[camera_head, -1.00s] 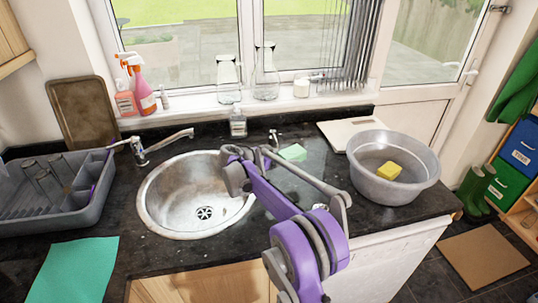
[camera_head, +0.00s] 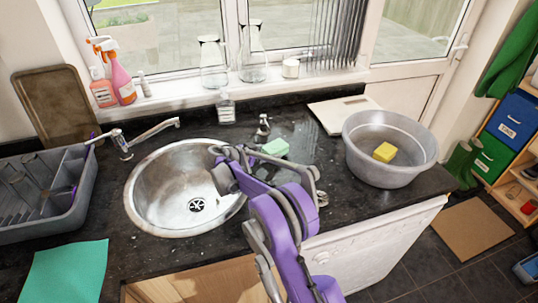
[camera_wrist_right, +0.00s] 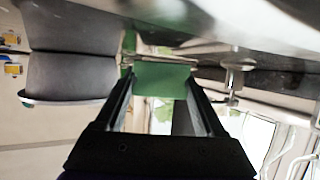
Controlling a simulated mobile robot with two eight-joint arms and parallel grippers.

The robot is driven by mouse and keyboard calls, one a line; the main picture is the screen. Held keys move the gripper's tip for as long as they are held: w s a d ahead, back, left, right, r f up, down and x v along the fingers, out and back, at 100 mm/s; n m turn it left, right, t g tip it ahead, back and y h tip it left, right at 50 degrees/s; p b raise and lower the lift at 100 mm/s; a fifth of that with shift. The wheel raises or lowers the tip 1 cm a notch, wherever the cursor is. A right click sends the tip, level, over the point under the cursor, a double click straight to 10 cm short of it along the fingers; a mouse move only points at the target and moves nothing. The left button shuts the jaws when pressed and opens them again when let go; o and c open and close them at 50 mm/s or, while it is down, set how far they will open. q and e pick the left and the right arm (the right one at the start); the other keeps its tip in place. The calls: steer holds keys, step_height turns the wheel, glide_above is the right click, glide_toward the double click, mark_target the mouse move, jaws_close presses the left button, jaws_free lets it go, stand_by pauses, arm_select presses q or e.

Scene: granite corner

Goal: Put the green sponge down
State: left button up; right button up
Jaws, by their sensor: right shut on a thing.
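The green sponge (camera_head: 275,148) shows in the head view just behind my right gripper, between the small tap and the grey basin. My right gripper (camera_head: 264,157) is over the black counter (camera_head: 314,152), to the right of the sink bowl. In the right wrist view the sponge (camera_wrist_right: 163,79) sits between the two fingertips, and the gripper is shut on it. The arm hides part of the area around the sponge. I cannot tell whether its underside touches the counter. My left gripper is not in view.
The round metal sink (camera_head: 160,190) lies left of the gripper. The grey basin (camera_head: 427,165) with a yellow sponge (camera_head: 384,152) stands to the right. A small tap (camera_head: 263,128) and a soap bottle (camera_head: 226,110) stand behind. A dish rack (camera_head: 62,210) and teal cloth (camera_head: 65,272) are at left.

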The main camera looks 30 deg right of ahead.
steer(key=shift+f, duration=0.65)
steer(key=o, duration=1.4)
steer(key=shift+o, duration=0.2)
